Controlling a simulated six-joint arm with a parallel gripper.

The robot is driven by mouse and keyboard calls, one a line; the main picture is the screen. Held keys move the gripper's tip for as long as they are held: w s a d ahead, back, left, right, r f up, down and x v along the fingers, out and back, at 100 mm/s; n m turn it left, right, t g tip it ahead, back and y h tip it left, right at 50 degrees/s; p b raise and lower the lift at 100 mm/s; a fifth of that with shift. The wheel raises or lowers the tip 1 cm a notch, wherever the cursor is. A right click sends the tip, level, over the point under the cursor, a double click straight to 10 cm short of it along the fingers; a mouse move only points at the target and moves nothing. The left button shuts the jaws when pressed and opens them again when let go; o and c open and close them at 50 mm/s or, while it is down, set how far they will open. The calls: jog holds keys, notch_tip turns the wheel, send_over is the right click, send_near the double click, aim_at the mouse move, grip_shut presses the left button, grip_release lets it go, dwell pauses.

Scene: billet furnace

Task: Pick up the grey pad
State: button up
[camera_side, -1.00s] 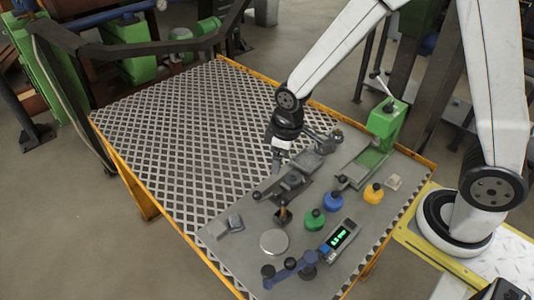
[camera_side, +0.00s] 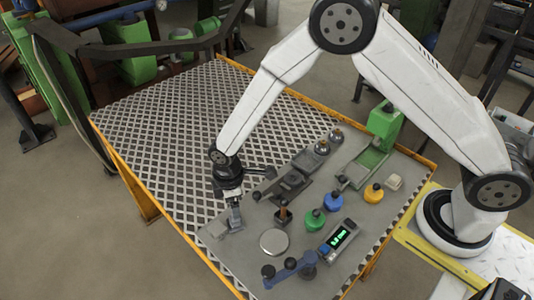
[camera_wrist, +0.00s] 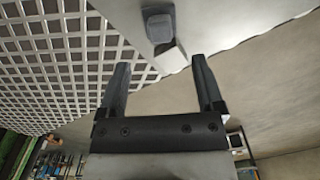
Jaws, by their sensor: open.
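A small dark grey pad (camera_wrist: 159,27) shows in the wrist view, at the top, just beyond the fingertips. In the side view my gripper (camera_side: 236,222) points down at the left end of the grey work mat, over the spot of the pad. The fingers largely hide the pad there. In the wrist view my gripper (camera_wrist: 160,66) has its two fingers well apart with nothing between them. I cannot tell the exact height of the fingertips above the mat.
Right of my gripper on the mat (camera_side: 240,252) are a wooden-topped stamp (camera_side: 283,216), a round silver disc (camera_side: 273,242), a green weight (camera_side: 314,220) and a display box (camera_side: 339,238). The patterned tabletop (camera_side: 165,150) to the left is clear.

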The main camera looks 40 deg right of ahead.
aim_at(235, 222)
jog(key=shift+f, duration=1.3)
jog(key=shift+f, duration=0.1)
jog(key=shift+f, duration=2.45)
grip_shut()
